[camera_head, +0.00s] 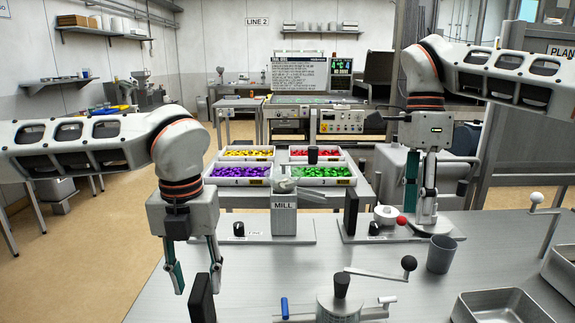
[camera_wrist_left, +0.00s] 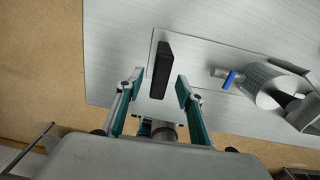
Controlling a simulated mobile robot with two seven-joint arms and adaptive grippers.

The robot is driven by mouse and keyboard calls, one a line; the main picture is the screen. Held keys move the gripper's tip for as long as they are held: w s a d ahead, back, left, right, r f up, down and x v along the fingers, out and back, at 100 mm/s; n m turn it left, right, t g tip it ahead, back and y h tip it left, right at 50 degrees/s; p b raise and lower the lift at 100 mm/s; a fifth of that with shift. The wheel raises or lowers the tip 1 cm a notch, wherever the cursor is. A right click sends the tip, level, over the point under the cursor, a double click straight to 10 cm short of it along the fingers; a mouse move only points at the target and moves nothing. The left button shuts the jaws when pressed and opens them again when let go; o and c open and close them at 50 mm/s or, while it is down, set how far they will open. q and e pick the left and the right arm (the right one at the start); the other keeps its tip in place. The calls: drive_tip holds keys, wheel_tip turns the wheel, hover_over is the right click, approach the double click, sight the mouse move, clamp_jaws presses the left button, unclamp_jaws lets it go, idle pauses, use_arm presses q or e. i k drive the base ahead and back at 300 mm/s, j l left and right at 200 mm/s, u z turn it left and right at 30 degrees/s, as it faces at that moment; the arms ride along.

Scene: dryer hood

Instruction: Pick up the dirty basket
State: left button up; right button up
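No basket is clearly recognizable. My left gripper (camera_head: 198,285) is open, pointing down over the near-left edge of the steel bench. An upright black handle-like block (camera_head: 203,300) stands by its fingertips. In the left wrist view the block (camera_wrist_left: 160,70) shows between and just beyond the open fingers (camera_wrist_left: 160,84), with gaps on both sides. To its right in that view lies a metal cylinder (camera_wrist_left: 262,84) with a blue-gripped lever. My right gripper (camera_head: 420,207) points down near a red-knobbed mill, its fingers apart; nothing is visible between them.
The bench (camera_head: 240,285) holds a mill marked MILL (camera_head: 284,222), a grey cup (camera_head: 441,254), a metal tray (camera_head: 500,306) and a crank with a black knob (camera_head: 409,263). Behind it are trays of purple (camera_head: 235,171) and green pieces (camera_head: 322,171). The bench middle is fairly clear.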

sight(339, 296)
drive_tip(key=k, duration=1)
